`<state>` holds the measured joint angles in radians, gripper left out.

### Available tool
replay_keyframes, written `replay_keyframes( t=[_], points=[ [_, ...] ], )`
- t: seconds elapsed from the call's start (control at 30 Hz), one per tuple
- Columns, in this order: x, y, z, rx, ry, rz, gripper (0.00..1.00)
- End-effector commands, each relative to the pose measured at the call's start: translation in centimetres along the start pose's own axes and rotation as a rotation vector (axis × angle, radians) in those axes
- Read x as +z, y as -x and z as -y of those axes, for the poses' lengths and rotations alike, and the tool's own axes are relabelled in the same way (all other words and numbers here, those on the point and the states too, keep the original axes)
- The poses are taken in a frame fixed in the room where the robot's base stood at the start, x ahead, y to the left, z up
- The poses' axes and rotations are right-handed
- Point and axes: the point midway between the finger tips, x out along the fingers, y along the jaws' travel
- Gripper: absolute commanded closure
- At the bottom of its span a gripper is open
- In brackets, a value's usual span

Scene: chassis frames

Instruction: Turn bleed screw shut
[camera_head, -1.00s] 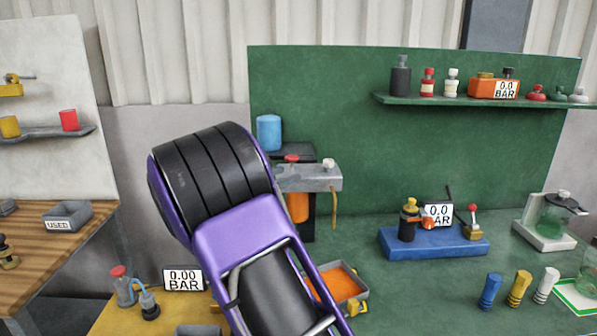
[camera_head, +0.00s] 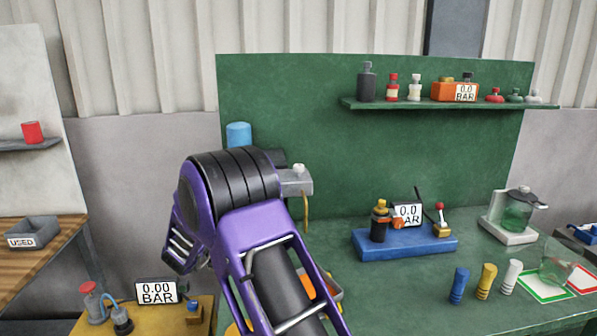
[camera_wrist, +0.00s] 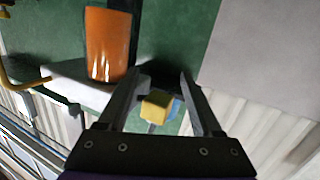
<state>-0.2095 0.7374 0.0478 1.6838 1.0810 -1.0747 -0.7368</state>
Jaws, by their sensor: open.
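I cannot tell for certain which part is the bleed screw. A grey block (camera_head: 298,184) with a pale knob (camera_head: 299,168) on top stands in front of the green board, partly behind my arm. A yellow hose (camera_head: 306,210) hangs from it and shows at the left of the wrist view (camera_wrist: 12,80). My gripper (camera_wrist: 160,76) is open in the wrist view. A yellow piece with a blue edge (camera_wrist: 157,104) shows between its fingers; whether they touch it is unclear. An orange cylinder (camera_wrist: 108,45) is beyond the left finger. My arm hides the gripper in the head view.
A blue base (camera_head: 405,243) with fittings and a 0.0 BAR display stands on the green bench at right. A 0.00 BAR display (camera_head: 156,292) stands at lower left. A shelf (camera_head: 450,103) with bottles crosses the board.

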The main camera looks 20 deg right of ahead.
Motion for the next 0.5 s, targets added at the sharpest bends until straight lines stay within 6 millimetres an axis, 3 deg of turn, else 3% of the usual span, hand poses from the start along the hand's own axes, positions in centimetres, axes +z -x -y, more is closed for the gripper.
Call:
replay_keyframes(
  t=[0.03,0.2,0.5],
  points=[
    [2.2,-1.3,-0.9,-0.029,0.011,0.041,0.33],
    [7.3,-3.2,-1.8,-0.161,0.017,0.152,0.33],
    [13.4,-3.8,-3.9,-0.417,-0.048,0.333,0.33]
  ],
)
